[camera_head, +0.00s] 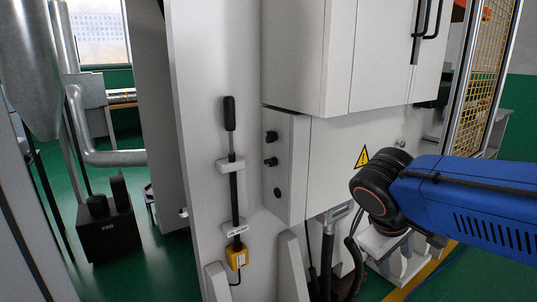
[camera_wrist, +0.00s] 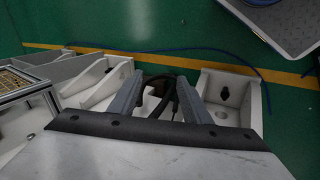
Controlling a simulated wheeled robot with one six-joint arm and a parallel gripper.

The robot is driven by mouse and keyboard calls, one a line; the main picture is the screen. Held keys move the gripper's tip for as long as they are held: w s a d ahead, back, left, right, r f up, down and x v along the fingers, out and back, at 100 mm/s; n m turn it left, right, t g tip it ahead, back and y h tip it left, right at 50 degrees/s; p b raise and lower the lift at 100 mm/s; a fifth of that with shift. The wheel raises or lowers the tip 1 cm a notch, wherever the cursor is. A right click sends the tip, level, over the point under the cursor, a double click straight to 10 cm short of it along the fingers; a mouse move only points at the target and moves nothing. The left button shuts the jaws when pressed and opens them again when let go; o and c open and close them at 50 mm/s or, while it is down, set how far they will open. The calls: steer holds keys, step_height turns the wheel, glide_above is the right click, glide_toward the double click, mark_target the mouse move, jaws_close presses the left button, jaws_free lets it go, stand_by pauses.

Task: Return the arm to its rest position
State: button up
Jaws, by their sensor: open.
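My arm is blue with a black, orange-ringed joint. It reaches in from the right side of the head view, in front of the lower part of a white machine cabinet (camera_head: 345,145). My gripper (camera_wrist: 160,95) shows in the wrist view as two grey fingers standing apart. It is open, and I see nothing held between the fingers. Dark hoses (camera_wrist: 166,90) show in the gap between them, and I cannot tell how far behind they are. No foil tray is in view.
White brackets (camera_wrist: 232,92) stand close around the fingers. A black lever (camera_head: 232,150) is on a white post at the centre left. A black FAN box (camera_head: 107,231) stands on the green floor (camera_head: 155,264). A mesh guard (camera_head: 485,60) is at the right.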

steer(key=s+d+f+m+t+y, duration=0.1)
steer(key=s+f+m+y, duration=0.3)
steer(key=s, duration=0.4)
steer(key=shift+d+f+m+t+y, duration=0.25)
steer(key=shift+f+m, duration=0.35)
steer(key=shift+f, duration=0.65)
steer(key=shift+s, duration=0.1)
